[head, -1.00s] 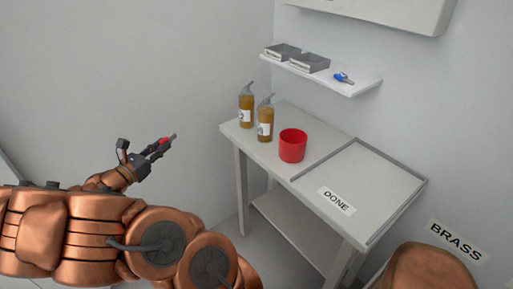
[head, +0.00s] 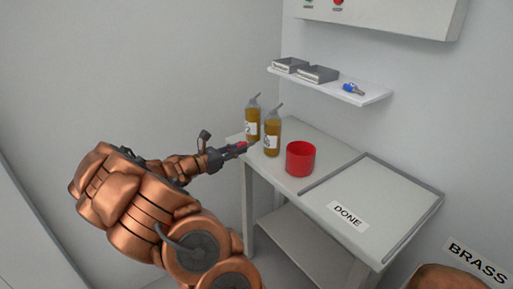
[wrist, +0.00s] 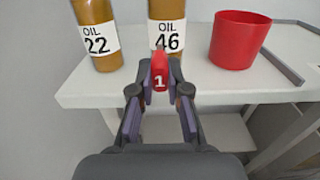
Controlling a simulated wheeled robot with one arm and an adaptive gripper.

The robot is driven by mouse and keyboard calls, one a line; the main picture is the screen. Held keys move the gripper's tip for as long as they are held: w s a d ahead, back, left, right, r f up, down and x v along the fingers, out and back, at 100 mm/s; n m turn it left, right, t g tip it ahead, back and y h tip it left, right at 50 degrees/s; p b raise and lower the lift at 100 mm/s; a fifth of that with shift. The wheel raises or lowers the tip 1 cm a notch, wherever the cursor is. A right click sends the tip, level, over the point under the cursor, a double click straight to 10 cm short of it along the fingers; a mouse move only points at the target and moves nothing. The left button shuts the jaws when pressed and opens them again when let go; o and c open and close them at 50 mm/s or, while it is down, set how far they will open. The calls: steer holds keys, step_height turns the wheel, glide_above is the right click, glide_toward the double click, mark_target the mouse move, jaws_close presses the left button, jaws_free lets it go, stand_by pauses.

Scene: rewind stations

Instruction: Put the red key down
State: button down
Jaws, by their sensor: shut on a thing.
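The red key (wrist: 160,72), marked 1, is held between the fingertips of my gripper (wrist: 159,92) in the wrist view. In the head view the red key (head: 236,148) shows at the tip of my gripper (head: 226,153), beside the left front edge of the table (head: 272,176). My gripper is shut on it. In the wrist view the key is in front of the oil 46 bottle (wrist: 168,22) and hides part of its lower end. Whether the key touches anything there I cannot tell.
Two oil bottles (head: 252,122) and a red cup (head: 300,158) stand on the table. A tray area marked DONE (head: 385,182) is empty at the right. Above, a shelf (head: 366,99) holds two grey boxes (head: 318,74) and a blue key (head: 352,89).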

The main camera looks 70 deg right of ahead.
glide_above(254, 151)
steer(key=shift+d+f, duration=0.1)
steer(key=shift+f, duration=2.1)
steer(key=shift+f, duration=0.15)
steer(key=c, duration=1.4)
jaws_free()
steer(key=shift+r, duration=0.25)
steer(key=v, duration=1.2)
steer(key=shift+f, duration=0.1)
